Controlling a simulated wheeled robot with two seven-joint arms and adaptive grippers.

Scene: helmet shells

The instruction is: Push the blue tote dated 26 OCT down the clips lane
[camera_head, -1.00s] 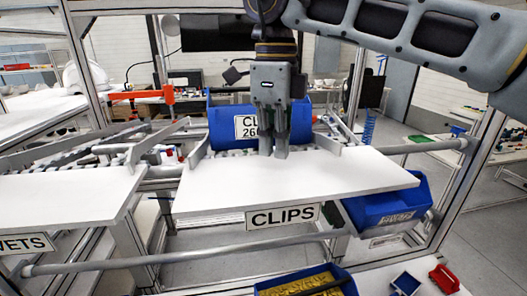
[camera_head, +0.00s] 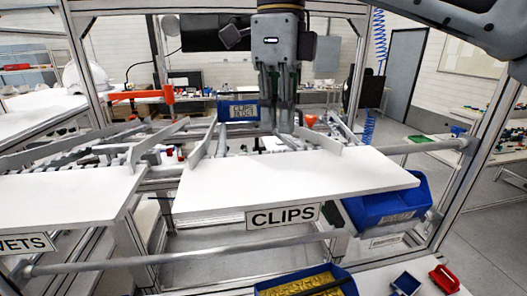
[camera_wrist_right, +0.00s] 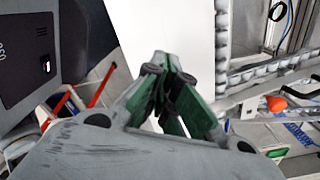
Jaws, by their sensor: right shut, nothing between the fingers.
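The blue tote (camera_head: 225,112) is far down the clips lane behind the white CLIPS shelf (camera_head: 300,190). Its white label seems to read CLIPS 26 OCT, but it is small. My right gripper (camera_head: 277,131) hangs over the lane, fingers down and shut, in front of the tote and covering its right part. I cannot tell whether the fingers touch it. The shut, empty fingers also show in the right wrist view (camera_wrist_right: 170,65). My left gripper is not in view.
Metal guides (camera_head: 317,150) flank the lane. Another blue tote (camera_head: 385,208) sits below the shelf at right. A blue bin with yellow contents (camera_head: 300,283) and a red object (camera_head: 444,279) are at the front. The white shelf top is clear.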

